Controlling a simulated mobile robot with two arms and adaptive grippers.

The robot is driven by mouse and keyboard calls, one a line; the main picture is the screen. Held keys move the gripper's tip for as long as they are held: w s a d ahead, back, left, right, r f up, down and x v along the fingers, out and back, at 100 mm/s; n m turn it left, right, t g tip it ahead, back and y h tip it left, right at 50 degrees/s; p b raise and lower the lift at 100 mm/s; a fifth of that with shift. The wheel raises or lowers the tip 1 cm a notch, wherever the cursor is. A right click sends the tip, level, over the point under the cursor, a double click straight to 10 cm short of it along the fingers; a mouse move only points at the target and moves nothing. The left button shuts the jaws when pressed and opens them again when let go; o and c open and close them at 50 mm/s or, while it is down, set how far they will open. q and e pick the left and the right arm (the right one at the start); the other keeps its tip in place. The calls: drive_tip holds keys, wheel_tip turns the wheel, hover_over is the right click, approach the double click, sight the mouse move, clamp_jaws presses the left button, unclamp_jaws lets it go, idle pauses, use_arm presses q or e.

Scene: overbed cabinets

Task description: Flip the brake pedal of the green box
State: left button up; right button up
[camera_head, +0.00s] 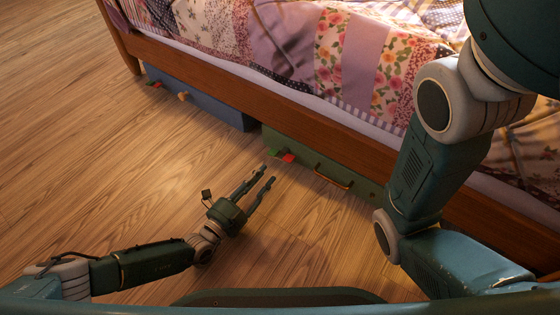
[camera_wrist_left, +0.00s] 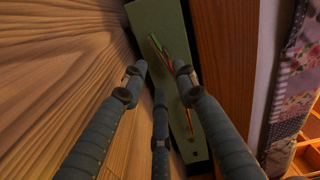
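The green box (camera_head: 335,165) sits on the floor under the bed's side rail, with an orange-brown handle (camera_head: 332,178) on its front. A green pedal (camera_head: 272,153) and a red pedal (camera_head: 288,158) stick out near its left end; I cannot tell which is the brake. My left gripper (camera_head: 268,173) is just in front of the pedals, fingers spread and empty. In the left wrist view, the green box (camera_wrist_left: 158,18) lies ahead, with the pedals (camera_wrist_left: 160,48) showing between the open fingers. Contact with the pedals cannot be made out. My right gripper is out of view.
A blue box (camera_head: 205,95) with its own red and green pedals (camera_head: 153,84) and a knob-like handle (camera_head: 183,96) stands left of the green box. The wooden bed rail (camera_head: 250,95) runs above both. The wooden floor (camera_head: 110,180) is clear at left.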

sight(283, 154)
use_arm(q)
drive_tip(key=b+x, duration=0.3)
drive_tip(key=x, duration=0.5)
drive_tip(key=shift+w+d, duration=0.15)
drive_tip(key=shift+w, duration=0.05)
drive_tip(key=shift+w+d, duration=0.2)
drive_tip(key=shift+w, duration=0.1)
drive_tip(key=shift+c, duration=0.5)
